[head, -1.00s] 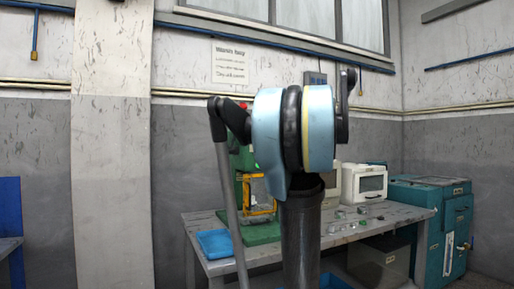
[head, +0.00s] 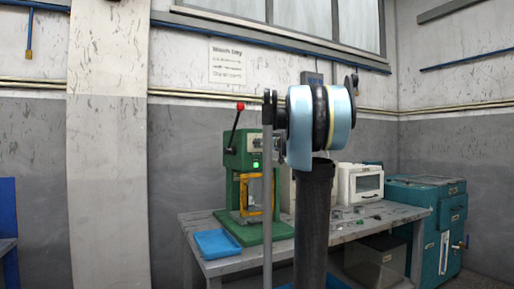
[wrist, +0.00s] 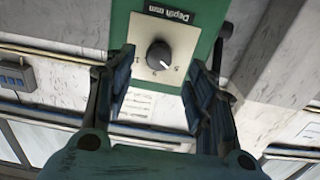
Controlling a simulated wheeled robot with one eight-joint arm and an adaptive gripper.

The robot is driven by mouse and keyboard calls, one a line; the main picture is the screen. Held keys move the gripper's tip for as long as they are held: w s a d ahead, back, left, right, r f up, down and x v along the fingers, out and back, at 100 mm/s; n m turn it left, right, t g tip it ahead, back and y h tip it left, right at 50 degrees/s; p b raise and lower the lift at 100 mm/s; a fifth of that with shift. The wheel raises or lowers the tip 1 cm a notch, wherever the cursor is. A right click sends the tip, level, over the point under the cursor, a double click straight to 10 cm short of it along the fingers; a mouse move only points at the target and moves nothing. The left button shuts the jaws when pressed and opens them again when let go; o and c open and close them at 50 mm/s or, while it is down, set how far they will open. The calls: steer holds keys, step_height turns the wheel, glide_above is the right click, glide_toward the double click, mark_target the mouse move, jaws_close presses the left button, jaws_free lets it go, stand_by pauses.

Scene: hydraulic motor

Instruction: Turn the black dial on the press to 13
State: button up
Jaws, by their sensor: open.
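The black dial (wrist: 161,55) is a round knob with a white pointer line on a pale plate, under a "Depth mm" label. In the wrist view it lies between my fingertips, with no visible contact. My gripper (wrist: 158,62) is open and empty, a finger on either side of the dial. The green press (head: 238,162) stands on the table in the head view, with a green light and a red-knobbed lever (head: 236,122). My arm partly covers its right side there, and I cannot make out the dial.
The grey table (head: 350,232) carries a blue tray (head: 216,243), small parts and a white box-like machine (head: 361,183). A teal cabinet (head: 426,215) stands to the right. A wall box (wrist: 18,74) shows at left in the wrist view.

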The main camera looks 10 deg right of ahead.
steer(key=shift+x, duration=2.7)
steer(key=shift+c, duration=0.5)
